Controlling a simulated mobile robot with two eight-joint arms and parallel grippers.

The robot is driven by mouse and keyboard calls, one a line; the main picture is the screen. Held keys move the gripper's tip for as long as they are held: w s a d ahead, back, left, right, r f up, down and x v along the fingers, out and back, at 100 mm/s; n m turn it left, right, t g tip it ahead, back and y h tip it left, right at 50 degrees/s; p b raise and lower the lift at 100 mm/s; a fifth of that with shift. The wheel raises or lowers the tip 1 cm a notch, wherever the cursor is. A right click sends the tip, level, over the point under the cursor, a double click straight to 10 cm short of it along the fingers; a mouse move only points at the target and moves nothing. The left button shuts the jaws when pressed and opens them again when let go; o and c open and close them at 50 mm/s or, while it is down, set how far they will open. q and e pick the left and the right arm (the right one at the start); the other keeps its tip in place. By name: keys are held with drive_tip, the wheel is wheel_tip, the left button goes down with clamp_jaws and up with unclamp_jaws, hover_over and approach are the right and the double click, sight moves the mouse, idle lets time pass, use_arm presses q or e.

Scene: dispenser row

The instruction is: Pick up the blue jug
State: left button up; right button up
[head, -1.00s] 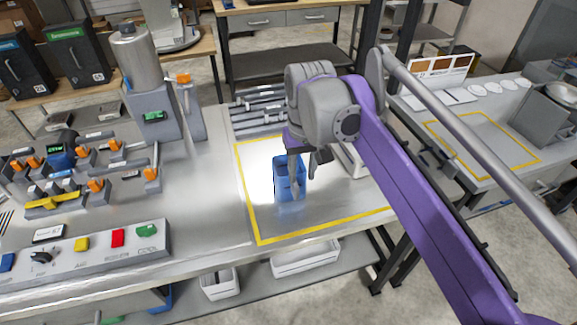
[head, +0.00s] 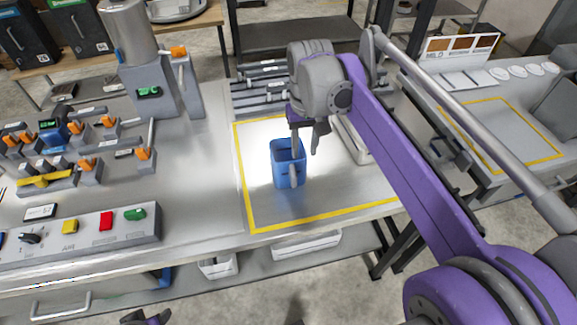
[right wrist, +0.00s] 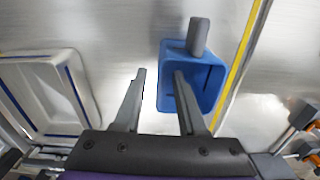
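The blue jug (head: 277,163) stands upright on the bench inside the yellow outline, its grey handle (head: 293,175) toward the front. My right gripper (head: 306,141) is at the jug's rear right, pointing down. In the right wrist view the gripper (right wrist: 160,95) is open with nothing between its fingers. There one finger overlaps the blue jug (right wrist: 210,78), and the other is over bare bench to its left; whether either touches it I cannot tell. The handle is at the jug's far side there. A dark and purple part at the head view's bottom edge (head: 148,318) seems to be my left gripper, mostly cut off.
A white tray with blue lines (right wrist: 45,90) lies beside the jug, partly behind my arm in the head view. A button panel (head: 85,235) and a dispenser (head: 150,90) stand to the left. Bench space in front of the jug is clear.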

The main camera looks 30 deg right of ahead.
wheel_tip(320, 180, down, 5)
drive_tip(key=shift+r, duration=0.2)
drive_tip(key=shift+c, duration=0.3)
clamp_jaws()
idle(1.1)
